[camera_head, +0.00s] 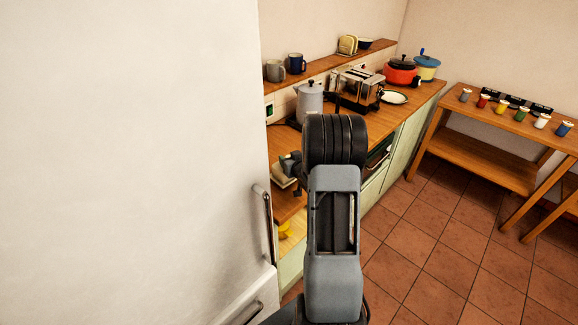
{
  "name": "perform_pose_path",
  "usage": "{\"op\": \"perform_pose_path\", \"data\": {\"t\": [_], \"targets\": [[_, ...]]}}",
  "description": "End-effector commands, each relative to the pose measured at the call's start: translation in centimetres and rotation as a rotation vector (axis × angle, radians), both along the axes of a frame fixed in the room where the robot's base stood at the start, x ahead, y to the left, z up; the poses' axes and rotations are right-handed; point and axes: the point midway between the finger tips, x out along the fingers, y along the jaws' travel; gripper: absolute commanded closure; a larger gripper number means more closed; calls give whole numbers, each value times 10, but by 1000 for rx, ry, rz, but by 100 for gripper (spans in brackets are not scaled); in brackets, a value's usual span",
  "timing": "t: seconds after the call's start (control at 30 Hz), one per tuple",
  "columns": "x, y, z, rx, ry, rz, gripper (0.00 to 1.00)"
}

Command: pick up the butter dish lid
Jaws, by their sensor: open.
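A small pale dish (283,181), which looks like the butter dish, sits on the wooden counter just left of my arm. A grey, blocky top that may be its lid or part of my gripper is over it; I cannot tell which. My gripper (290,165) is small and dark in the picture, at the left of my wrist, close above the dish. It is open. My arm hides part of the counter, and whether the fingers touch the lid cannot be seen.
A white fridge (130,150) fills the left. Tiled floor (440,240) is clear.

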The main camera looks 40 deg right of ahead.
Motion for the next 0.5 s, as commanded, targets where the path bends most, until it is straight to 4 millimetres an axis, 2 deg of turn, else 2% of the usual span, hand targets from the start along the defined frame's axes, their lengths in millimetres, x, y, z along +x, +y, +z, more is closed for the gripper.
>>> {"op": "perform_pose_path", "data": {"t": [0.07, 0.5], "targets": [[0, 0, 0, 0, 0, 0, 45], [0, 0, 0, 0, 0, 0, 87]]}}
